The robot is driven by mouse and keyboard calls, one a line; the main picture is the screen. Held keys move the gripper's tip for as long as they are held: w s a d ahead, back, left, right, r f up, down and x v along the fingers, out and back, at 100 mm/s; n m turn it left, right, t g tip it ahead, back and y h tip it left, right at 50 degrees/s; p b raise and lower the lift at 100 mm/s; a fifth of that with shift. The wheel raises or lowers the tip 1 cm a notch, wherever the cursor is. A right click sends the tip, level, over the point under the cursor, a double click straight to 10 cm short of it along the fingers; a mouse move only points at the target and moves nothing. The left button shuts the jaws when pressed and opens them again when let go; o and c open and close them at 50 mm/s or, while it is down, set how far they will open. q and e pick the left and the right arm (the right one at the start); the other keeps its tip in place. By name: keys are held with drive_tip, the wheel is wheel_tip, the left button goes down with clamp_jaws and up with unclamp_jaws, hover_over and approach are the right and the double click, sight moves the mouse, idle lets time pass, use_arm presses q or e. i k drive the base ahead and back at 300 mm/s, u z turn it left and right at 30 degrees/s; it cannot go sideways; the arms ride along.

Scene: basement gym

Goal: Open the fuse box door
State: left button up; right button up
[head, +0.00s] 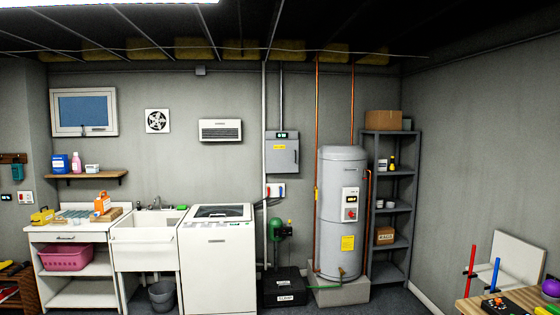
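The fuse box (282,156) is a grey metal box on the back wall, near the middle of the head view. It hangs between the white wall heater and the tall grey water tank. Its door looks shut, with a yellow label on the front and a small dark display strip at the top. Vertical conduits run up from it to the ceiling. The box is some way off across the room. Neither of my grippers is in the head view.
Below the fuse box are a green pump (276,229) and a black case (284,290) on the floor. A white washer (217,265) stands left, the water tank (342,215) and a shelf rack (388,205) right. A wooden table (470,306) fills the lower right corner.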

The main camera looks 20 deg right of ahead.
sight(281, 156)
drive_tip(key=z, duration=0.4)
drive_tip(key=k, duration=0.5)
drive_tip(key=z, duration=1)
drive_tip(key=i, duration=2.95)
drive_tip(key=u, duration=0.2)
drive_tip(key=i, duration=2.1)
drive_tip(key=u, duration=0.95)
drive_tip(key=i, duration=1.95)
drive_tip(key=u, duration=0.65)
drive_tip(key=i, duration=0.4)
drive_tip(key=u, duration=0.15)
